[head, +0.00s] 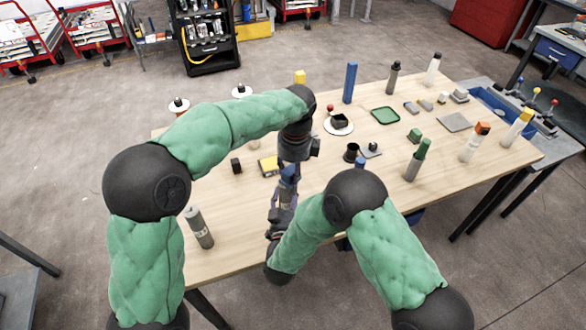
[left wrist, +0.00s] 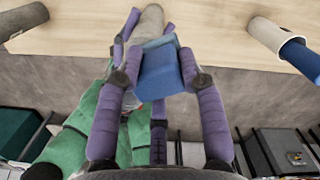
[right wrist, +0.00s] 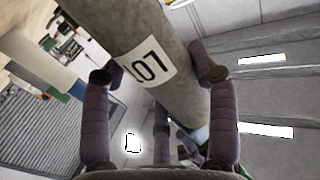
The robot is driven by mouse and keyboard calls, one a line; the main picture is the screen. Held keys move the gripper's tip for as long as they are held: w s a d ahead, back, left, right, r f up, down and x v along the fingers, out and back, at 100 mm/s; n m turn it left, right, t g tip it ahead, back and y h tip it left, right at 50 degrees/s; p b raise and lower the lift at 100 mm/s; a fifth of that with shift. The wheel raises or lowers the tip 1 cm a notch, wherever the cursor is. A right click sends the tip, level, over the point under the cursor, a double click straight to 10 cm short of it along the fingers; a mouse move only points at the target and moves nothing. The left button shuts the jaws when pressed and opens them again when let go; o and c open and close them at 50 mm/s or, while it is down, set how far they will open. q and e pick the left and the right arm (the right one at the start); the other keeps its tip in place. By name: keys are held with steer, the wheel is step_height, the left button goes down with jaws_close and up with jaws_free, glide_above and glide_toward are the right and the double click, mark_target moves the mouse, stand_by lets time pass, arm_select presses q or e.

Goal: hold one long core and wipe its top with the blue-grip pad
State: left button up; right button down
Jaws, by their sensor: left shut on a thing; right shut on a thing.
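The blue-grip pad (left wrist: 165,72) is a blue block between the purple fingers of my left gripper (left wrist: 160,75), which is shut on it. In the head view the pad shows as a blue patch (head: 288,173) below my left wrist. My right gripper (right wrist: 155,75) is shut on a long grey core (right wrist: 150,50) with a white numbered label. The core is partly visible behind the pad in the left wrist view (left wrist: 148,22). The arms hide most of it in the head view. The pad is close to the core's end; I cannot tell if they touch.
On the wooden table (head: 240,255) a grey core (head: 199,228) stands at the left front. A green-capped core (head: 416,160) and an orange-capped core (head: 475,142) stand to the right. A blue post (head: 349,83) and a green tray (head: 385,115) are farther back. The front-left tabletop has free room.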

arm_select(q)
steer(key=shift+s+a, duration=0.75)
steer(key=shift+a, duration=1.45)
step_height(320, 180, up, 8)
steer(key=shift+d, duration=0.15)
arm_select(e)
steer(key=shift+c, duration=1.3)
jaws_free()
steer(key=s+a, duration=0.1)
steer(key=s, duration=1.1)
steer(key=shift+a, duration=0.25)
